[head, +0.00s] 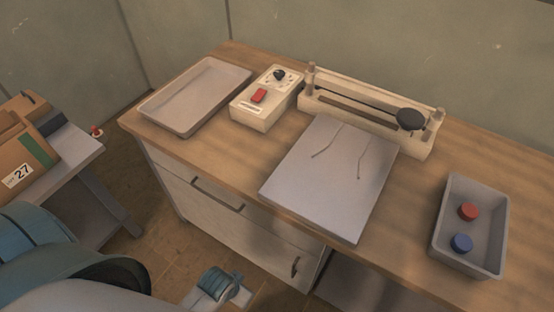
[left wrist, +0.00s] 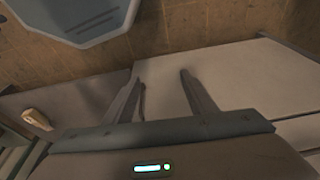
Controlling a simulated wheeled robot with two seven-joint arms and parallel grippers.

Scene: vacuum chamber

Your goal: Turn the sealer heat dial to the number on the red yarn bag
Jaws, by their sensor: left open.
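The sealer control box (head: 262,105) is cream and stands on the wooden counter in the head view. It has a dark round dial (head: 279,75), a red switch (head: 258,95) and a pale label; the dial's numbers are too small to read. The sealer (head: 365,122), with a long bar and a black knob, stands to its right. I cannot make out a red yarn bag in either view. My left gripper (left wrist: 161,74) is open and empty in the left wrist view, away from the dial. My right gripper is not in view.
A shallow grey tray (head: 196,98) lies left of the control box. A pale flat panel (head: 330,185) with two thin lines lies before the sealer. A grey bin (head: 440,230) holds a red and a blue piece. A cardboard box (head: 38,150) marked 27 sits on the left table.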

